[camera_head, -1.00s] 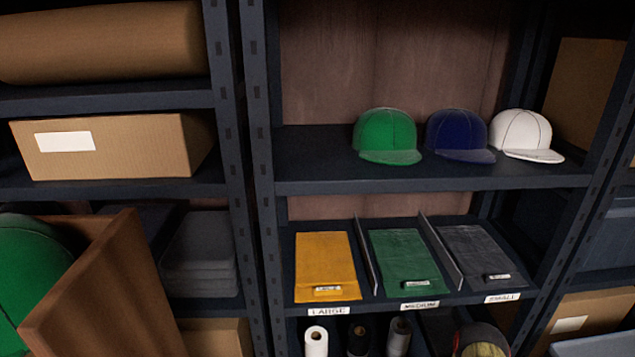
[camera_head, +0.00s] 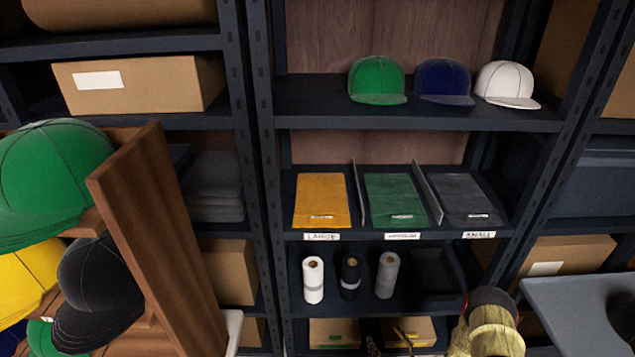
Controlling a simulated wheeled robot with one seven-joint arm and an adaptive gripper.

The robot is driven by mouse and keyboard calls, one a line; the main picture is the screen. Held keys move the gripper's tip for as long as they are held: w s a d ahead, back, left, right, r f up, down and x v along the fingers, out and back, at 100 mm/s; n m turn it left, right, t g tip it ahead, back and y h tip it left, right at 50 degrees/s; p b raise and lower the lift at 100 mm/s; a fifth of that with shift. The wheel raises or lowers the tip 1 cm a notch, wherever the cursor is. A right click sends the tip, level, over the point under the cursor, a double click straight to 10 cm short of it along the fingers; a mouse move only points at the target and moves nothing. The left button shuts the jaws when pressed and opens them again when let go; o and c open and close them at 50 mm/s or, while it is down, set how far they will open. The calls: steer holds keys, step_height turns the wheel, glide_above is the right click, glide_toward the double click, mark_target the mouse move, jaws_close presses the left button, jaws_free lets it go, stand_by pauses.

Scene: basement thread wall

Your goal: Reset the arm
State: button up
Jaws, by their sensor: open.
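My gripper's fingers cannot be made out in the head view. A rounded beige-yellow form with a dark, red-edged top (camera_head: 490,325) stands at the bottom, right of centre. It is cut off by the frame edge, and I cannot tell whether it is part of my arm. No object is seen held.
A dark metal shelf (camera_head: 420,118) holds green, navy and white caps. Below are folded yellow, green and dark grey garments, then several rolls (camera_head: 313,280). A wooden rack with caps (camera_head: 150,230) stands close at left. A grey surface (camera_head: 575,320) is at lower right.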

steer(key=s+f+g+h, duration=0.2)
steer(key=s+f+g, duration=0.2)
steer(key=f, duration=0.6)
steer(key=s+d+f+m+g+h, duration=0.2)
steer(key=s+d+g+h, duration=0.1)
steer(key=s+d+g, duration=0.35)
steer(key=s+d+r+m+g+h, duration=0.1)
steer(key=s+d+r+g, duration=0.15)
steer(key=r, duration=0.75)
steer(key=s+d+r+m+g+h, duration=0.1)
steer(key=s+d+r+g, duration=0.15)
steer(key=r, duration=0.85)
steer(key=s+a+r+t+p, duration=0.1)
steer(key=s+a+r, duration=0.3)
steer(key=r, duration=1.1)
steer(key=s+a+r+t+p, duration=0.1)
steer(key=s+a+r, duration=0.4)
steer(key=r, duration=1)
steer(key=s+a+r+t+p, duration=0.1)
steer(key=s+a+r+t, duration=0.2)
steer(key=r, duration=1.3)
steer(key=s+a, duration=0.2)
steer(key=a, duration=0.1)
steer(key=shift+s+a+t, duration=0.15)
steer(key=shift+a+t, duration=0.2)
